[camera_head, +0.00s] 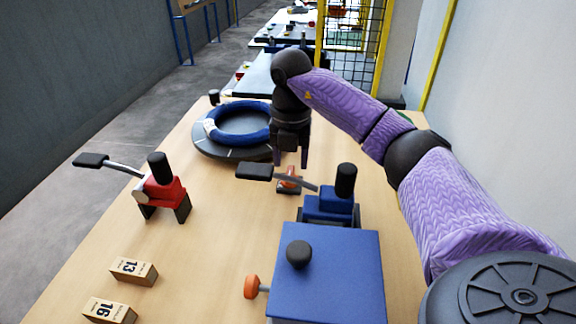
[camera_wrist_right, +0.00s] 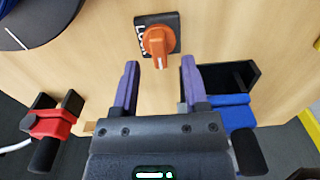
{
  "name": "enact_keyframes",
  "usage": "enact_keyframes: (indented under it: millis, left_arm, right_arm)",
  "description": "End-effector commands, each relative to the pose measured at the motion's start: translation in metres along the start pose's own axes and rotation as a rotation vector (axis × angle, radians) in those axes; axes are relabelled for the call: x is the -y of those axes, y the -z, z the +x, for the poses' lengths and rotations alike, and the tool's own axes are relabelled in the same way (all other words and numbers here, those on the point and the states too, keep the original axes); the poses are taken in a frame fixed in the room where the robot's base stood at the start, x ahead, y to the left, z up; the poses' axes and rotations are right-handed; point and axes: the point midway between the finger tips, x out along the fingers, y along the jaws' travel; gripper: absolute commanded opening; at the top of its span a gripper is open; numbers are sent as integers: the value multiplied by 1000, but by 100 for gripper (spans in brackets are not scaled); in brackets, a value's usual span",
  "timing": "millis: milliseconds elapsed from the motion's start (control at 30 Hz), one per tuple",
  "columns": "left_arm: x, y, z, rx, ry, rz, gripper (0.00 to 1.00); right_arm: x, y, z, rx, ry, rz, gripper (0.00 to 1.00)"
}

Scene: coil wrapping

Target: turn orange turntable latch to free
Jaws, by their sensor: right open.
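The orange turntable latch (camera_head: 290,181) sits on a small dark base on the wooden table, just in front of the turntable. In the right wrist view the latch (camera_wrist_right: 157,42) is a knob on a black plate with white lettering, partly covered. The dark turntable (camera_head: 207,143) carries a blue coil ring (camera_head: 267,112). My right gripper (camera_head: 291,160) points down above and behind the latch. In the wrist view its fingers (camera_wrist_right: 160,68) are apart, with the latch just beyond their tips and nothing between them. My left gripper is not in view.
A red lever clamp (camera_head: 165,192) stands at left, and a blue one (camera_head: 330,207) stands close to the latch, its black handle reaching near it. A blue box (camera_head: 335,275) with an orange side knob (camera_head: 252,287) is in front. Two numbered wooden blocks (camera_head: 134,270) lie front left.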

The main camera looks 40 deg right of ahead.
Motion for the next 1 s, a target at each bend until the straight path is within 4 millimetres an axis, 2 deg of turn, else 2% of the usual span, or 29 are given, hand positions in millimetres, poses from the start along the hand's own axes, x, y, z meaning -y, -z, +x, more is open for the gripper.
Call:
enact_keyframes:
  millis: [33, 133, 433, 700, 1000]
  left_arm:
    - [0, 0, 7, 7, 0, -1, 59]
    - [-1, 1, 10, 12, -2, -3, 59]
    - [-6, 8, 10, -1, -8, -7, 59]
    - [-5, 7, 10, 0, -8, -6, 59]
    - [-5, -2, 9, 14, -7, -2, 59]
  right_arm:
    - [0, 0, 13, -2, 3, 0, 57]
    - [0, 0, 23, 0, 1, -1, 57]
    - [-1, 0, 25, 1, -2, -2, 57]
    - [-1, 0, 25, 1, -2, -2, 0]
    - [-1, 0, 24, 0, -2, -6, 0]
